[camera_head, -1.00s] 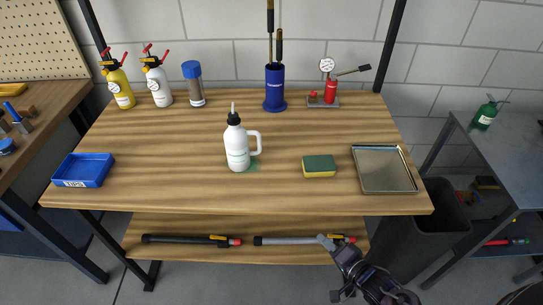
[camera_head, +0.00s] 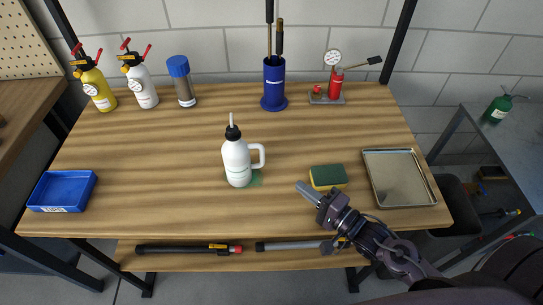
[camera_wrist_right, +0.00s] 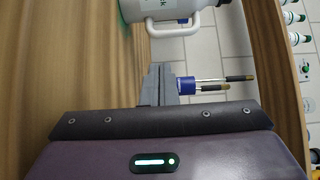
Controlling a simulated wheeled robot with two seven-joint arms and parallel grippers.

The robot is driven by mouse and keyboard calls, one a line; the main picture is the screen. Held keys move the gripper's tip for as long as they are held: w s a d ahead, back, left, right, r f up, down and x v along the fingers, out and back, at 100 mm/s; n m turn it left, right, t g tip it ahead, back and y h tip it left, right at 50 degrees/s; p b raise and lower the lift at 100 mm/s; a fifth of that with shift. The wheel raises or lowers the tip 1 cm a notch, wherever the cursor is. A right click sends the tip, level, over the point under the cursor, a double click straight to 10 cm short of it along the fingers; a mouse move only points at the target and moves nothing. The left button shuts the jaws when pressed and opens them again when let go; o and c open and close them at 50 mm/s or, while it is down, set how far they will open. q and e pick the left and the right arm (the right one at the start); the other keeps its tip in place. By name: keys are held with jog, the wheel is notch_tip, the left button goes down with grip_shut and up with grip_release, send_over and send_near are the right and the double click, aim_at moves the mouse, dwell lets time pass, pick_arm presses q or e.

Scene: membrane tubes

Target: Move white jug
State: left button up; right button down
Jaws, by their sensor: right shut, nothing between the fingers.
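The white jug (camera_head: 237,163) stands upright near the middle of the wooden table, on a green patch. It has a black cap with a thin spout, and its handle is on the right side. My right gripper (camera_head: 305,190) is shut and empty, over the front part of the table to the right of the jug and apart from it. In the right wrist view the closed fingers (camera_wrist_right: 158,86) point towards the jug (camera_wrist_right: 158,10), whose handle shows and whose top is cut off. My left gripper is not in view.
A green and yellow sponge (camera_head: 328,177) lies close to my right gripper, with a metal tray (camera_head: 432,183) beyond it. A blue bin (camera_head: 62,191) sits at the left. Bottles, a blue holder (camera_head: 274,84) and a red pump (camera_head: 336,84) line the back.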

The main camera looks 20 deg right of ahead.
jog(key=shift+w+a, duration=0.15)
jog(key=shift+w, duration=0.5)
jog(key=p+x, duration=0.1)
jog(key=x, duration=0.6)
jog(key=shift+w+a, duration=0.2)
jog(key=shift+w, duration=0.05)
jog(key=shift+w+a, duration=0.3)
jog(key=shift+w, duration=0.2)
jog(key=shift+a, duration=0.1)
